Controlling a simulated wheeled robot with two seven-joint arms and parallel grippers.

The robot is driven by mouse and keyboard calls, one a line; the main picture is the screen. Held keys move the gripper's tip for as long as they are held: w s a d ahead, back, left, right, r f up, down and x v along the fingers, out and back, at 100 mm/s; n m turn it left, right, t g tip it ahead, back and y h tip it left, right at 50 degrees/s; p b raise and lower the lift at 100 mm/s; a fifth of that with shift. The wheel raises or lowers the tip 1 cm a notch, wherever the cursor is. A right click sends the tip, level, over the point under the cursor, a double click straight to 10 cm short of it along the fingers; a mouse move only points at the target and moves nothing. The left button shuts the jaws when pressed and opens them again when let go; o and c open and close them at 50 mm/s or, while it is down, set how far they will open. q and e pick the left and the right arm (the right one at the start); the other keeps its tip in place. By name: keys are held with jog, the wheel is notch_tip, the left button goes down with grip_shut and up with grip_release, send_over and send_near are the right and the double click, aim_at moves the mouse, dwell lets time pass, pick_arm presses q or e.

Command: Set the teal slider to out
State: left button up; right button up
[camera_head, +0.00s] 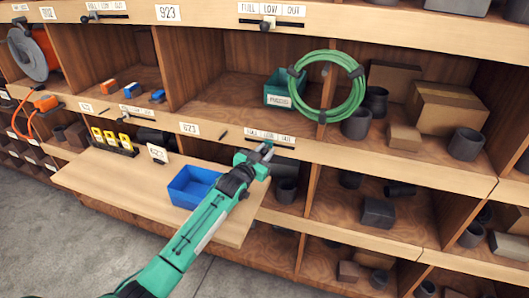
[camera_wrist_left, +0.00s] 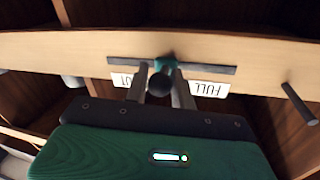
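The teal slider (camera_wrist_left: 165,64) sits near the middle of its dark slot (camera_wrist_left: 212,68) on a wooden shelf edge, in the left wrist view. A dark round knob (camera_wrist_left: 160,82) sticks out from it. The label there reads upside down, with OUT (camera_wrist_left: 122,80) at the left and FULL (camera_wrist_left: 209,88) at the right; the middle is hidden by my gripper. My left gripper (camera_wrist_left: 161,85) has one finger on each side of the knob, close against it, and looks shut on it. In the head view my left gripper (camera_head: 264,151) is at the slot's label strip (camera_head: 270,136).
A blue bin (camera_head: 195,187) stands on the wooden ledge (camera_head: 120,180) beside my arm. A green hose coil (camera_head: 327,87) hangs above right, by a teal bin (camera_head: 280,92). A dark peg (camera_wrist_left: 299,104) sticks out right of the slot. Other slider slots line the shelf above.

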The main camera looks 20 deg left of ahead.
pick_arm(q)
grip_shut()
jog(key=d, duration=0.6)
jog(key=shift+s+d+p, duration=0.15)
jog(key=shift+d+p, duration=0.1)
jog(key=shift+p, duration=0.05)
jog(key=shift+a, duration=0.1)
jog(key=o, duration=0.7)
grip_release()
jog(key=shift+d, duration=0.25)
jog(key=shift+a, duration=0.1)
